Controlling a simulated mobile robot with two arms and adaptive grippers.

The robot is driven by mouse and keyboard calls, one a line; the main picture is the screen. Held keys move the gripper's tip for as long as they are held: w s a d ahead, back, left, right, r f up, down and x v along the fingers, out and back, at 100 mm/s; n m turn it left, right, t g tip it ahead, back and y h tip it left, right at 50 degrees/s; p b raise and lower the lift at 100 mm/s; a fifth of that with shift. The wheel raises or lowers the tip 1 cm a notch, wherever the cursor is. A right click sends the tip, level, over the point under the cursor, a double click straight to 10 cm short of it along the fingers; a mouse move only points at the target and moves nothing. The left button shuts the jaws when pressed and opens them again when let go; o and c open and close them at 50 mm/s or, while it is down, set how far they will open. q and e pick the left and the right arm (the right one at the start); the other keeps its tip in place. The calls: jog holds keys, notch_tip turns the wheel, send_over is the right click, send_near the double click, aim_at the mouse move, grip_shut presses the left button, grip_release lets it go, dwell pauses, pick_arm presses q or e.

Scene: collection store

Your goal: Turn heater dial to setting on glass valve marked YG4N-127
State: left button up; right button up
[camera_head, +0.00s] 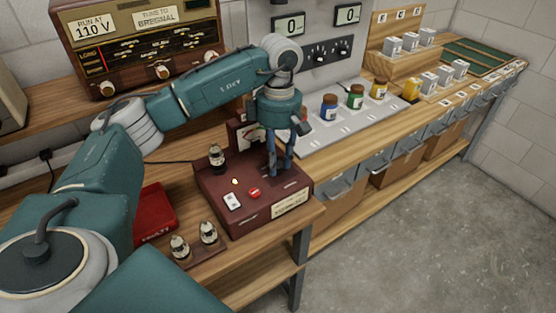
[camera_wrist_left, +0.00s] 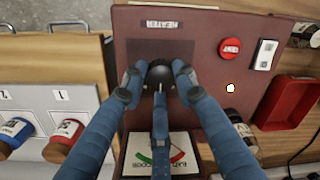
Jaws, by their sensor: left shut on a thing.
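A dark red tester box (camera_head: 232,205) stands on the wooden bench; it also shows in the left wrist view (camera_wrist_left: 205,25). A black heater dial (camera_wrist_left: 158,74) sits on its top, near a label reading HEATER (camera_wrist_left: 163,24). My left gripper (camera_head: 280,172) points down onto the box. In the left wrist view its fingers (camera_wrist_left: 158,82) are shut around the dial, partly covering it; its setting cannot be read. One glass valve (camera_head: 216,157) stands upright on the box. Two more valves (camera_head: 180,247) (camera_head: 208,233) stand by its front left. No valve marking is legible.
The box has a red button (camera_head: 254,193), a white switch plate (camera_head: 232,201) and a red-green meter (camera_wrist_left: 162,152). A red tray (camera_head: 157,225) lies left of it. Coloured jars (camera_head: 356,97) stand on a grey panel to the right. A radio (camera_head: 135,45) stands behind.

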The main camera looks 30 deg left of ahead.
pick_arm(q)
jog(key=shift+a+r, duration=0.1)
jog(key=shift+a, duration=0.15)
jog(key=o, duration=1.1)
jog(key=shift+c, duration=0.2)
jog(key=shift+o, duration=0.4)
jog(key=shift+s+a, duration=0.1)
jog(key=shift+r, duration=0.35)
notch_tip(320, 180, up, 11)
jog(key=shift+w, duration=0.35)
jog(key=shift+a, duration=0.1)
